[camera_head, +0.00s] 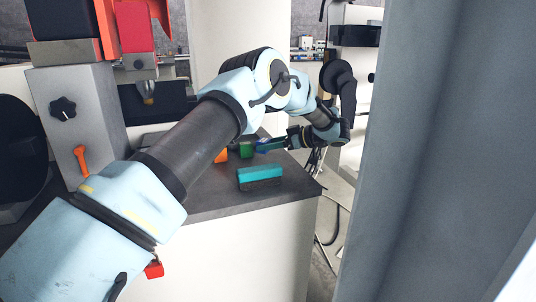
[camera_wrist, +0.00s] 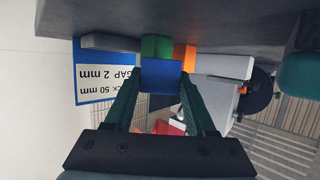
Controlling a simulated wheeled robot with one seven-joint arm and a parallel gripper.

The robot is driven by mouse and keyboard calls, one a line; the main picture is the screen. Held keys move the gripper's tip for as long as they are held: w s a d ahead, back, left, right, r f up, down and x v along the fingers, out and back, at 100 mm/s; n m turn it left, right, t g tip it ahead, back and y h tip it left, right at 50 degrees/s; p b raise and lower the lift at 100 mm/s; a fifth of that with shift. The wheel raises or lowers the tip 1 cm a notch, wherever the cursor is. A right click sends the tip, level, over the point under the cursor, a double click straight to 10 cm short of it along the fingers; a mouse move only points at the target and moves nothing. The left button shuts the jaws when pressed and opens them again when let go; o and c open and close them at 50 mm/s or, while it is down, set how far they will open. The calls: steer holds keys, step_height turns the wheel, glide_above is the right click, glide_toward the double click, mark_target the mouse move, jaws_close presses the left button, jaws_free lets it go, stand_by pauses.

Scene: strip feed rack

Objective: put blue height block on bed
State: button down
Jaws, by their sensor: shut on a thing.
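The blue height block (camera_wrist: 161,79) is between the two green fingers of my gripper (camera_wrist: 161,88) in the wrist view, and the jaws are shut on it. In the head view my gripper (camera_head: 266,146) is over the far right part of the dark worktop, and a little of the blue block (camera_head: 261,148) shows at its tip. A green block (camera_wrist: 156,46) and an orange block (camera_wrist: 184,56) are close by; in the head view the green block (camera_head: 246,150) is just left of the tip. I cannot tell for sure which surface is the bed.
A teal-topped brush-like block (camera_head: 260,177) lies on the dark worktop (camera_head: 220,198). A grey machine column (camera_head: 80,110) with a red and orange head (camera_head: 134,28) stands left. A grey panel (camera_head: 450,150) fills the right. A blue-edged sign (camera_wrist: 95,78) shows in the wrist view.

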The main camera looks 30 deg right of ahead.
steer(key=shift+f, duration=1.65)
steer(key=shift+f, duration=0.1)
steer(key=shift+c, duration=1.1)
jaws_free()
steer(key=shift+f, duration=0.1)
steer(key=shift+s+r, duration=0.1)
steer(key=shift+r, duration=0.15)
steer(key=p+v, duration=0.2)
steer(key=v, duration=0.5)
steer(key=shift+s+d, duration=0.1)
steer(key=shift+d, duration=0.05)
